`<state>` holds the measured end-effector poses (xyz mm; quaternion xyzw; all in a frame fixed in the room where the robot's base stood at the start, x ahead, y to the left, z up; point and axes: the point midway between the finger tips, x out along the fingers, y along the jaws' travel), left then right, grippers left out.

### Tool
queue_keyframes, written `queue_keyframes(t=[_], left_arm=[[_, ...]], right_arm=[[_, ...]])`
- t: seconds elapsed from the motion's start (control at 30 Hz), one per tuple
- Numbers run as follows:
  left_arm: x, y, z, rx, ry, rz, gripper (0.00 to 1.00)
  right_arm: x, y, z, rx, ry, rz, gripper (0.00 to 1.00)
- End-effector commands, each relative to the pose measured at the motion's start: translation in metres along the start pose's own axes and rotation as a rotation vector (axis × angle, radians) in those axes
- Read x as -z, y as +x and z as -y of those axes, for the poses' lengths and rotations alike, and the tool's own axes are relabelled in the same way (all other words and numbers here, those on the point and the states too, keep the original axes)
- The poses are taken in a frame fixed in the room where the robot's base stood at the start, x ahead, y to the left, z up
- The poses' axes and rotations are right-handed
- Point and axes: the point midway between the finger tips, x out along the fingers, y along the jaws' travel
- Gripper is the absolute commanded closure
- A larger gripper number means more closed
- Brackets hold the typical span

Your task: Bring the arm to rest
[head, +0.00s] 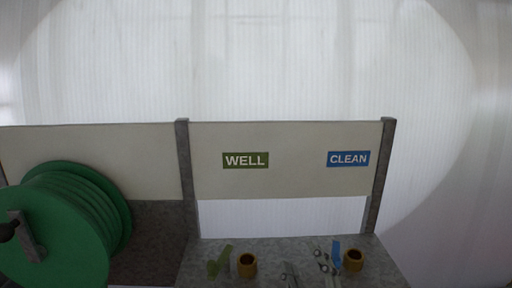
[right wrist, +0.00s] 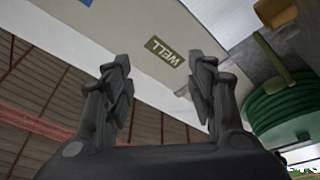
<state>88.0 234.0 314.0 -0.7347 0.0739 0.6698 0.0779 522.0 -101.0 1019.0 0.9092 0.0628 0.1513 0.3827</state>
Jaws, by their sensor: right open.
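My right gripper (right wrist: 161,80) shows in the right wrist view with its two dark fingers spread apart. It is open, and nothing is between the fingers. Beyond the fingertips that view shows the pale board with the green WELL sign (right wrist: 167,52), tilted in the picture. I cannot make out either gripper clearly in the head view. My left gripper is not in view.
A green hose reel (head: 62,225) stands at left in the head view. A grey bench (head: 215,246) below the WELL and CLEAN (head: 348,159) signs holds two ochre pots (head: 247,265) (head: 353,260) and several metal tools. Roof beams show in the wrist view.

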Motion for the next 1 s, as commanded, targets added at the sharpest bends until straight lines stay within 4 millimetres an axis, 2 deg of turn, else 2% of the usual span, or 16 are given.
queue_keyframes(t=[0.03,0.1,0.17,0.2,0.3,0.4,0.5,0.73,1.0], left_arm=[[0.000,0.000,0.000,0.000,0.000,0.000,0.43],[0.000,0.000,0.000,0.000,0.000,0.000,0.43],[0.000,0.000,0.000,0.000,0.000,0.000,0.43],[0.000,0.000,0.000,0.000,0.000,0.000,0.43],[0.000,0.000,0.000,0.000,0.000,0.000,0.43],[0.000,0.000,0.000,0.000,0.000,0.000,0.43],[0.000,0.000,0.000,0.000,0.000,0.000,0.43],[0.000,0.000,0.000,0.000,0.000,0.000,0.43],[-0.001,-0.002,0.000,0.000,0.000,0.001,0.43]], right_arm=[[-0.032,-0.013,0.003,0.013,0.075,0.135,0.48],[-0.077,-0.036,0.011,0.041,0.174,0.326,0.48],[-0.111,-0.063,0.023,0.076,0.256,0.490,0.48],[-0.131,-0.084,0.033,0.105,0.307,0.597,0.48],[-0.166,-0.139,0.059,0.188,0.419,0.837,0.48],[-0.182,-0.190,0.082,0.271,0.502,1.022,0.48],[-0.187,-0.235,0.099,0.351,0.565,1.170,0.48],[-0.175,-0.326,0.127,0.535,0.674,1.444,0.48],[-0.229,-0.327,0.183,0.553,0.665,1.469,0.48]])
